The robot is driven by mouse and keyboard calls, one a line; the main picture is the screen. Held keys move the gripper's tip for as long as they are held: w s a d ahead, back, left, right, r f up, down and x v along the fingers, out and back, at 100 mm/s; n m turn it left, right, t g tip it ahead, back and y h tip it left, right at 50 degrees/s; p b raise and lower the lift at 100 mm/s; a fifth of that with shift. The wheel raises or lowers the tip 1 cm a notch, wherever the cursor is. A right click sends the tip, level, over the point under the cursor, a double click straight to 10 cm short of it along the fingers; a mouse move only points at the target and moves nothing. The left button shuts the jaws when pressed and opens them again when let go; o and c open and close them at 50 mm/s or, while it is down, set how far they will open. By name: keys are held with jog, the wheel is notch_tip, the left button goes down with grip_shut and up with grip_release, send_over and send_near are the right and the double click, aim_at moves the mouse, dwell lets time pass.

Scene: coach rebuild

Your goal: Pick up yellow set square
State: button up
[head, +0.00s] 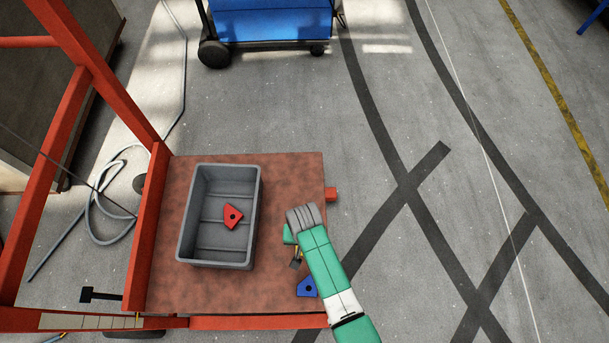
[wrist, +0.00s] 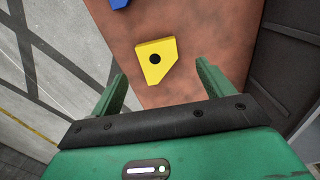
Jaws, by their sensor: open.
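The yellow set square (wrist: 154,72) lies flat on the brown cart top, a plate with a cut corner and a dark round hole. In the wrist view it sits between and slightly beyond the two green fingers of my gripper (wrist: 162,68), which is open and empty. The fingers stand apart on either side, not touching it. In the head view my gripper (head: 295,262) is over the right part of the cart top, and the arm hides most of the yellow set square; only a yellow sliver shows.
A blue set square (head: 307,287) lies near the cart's front right corner. A grey bin (head: 185,232) on the cart holds a red set square (head: 232,216). The orange cart frame (head: 95,75) rises at left. A blue trolley (head: 270,22) stands behind; the floor at right is clear.

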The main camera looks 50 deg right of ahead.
notch_tip(320, 180, down, 5)
jog(key=b, duration=0.3)
jog(key=shift+s+d+f, duration=0.1)
jog(key=shift+f, duration=0.05)
jog(key=c, duration=1.1)
jog(key=shift+r, duration=0.25)
jog(key=shift+r+p, duration=0.3)
jog(key=shift+p, duration=0.15)
jog(key=r, duration=0.1)
jog(key=r+p, duration=0.2)
jog(key=shift+s+r, duration=0.1)
jog(key=shift+s, duration=0.15)
jog(key=s+d+p, duration=0.1)
jog(key=s, duration=0.4)
jog(key=s+d+p, duration=0.1)
jog(key=s, duration=0.4)
jog(key=s+d+r+p, duration=0.1)
jog(key=s, duration=0.4)
jog(key=shift+s+d+p, duration=0.1)
jog(key=shift+p, duration=0.3)
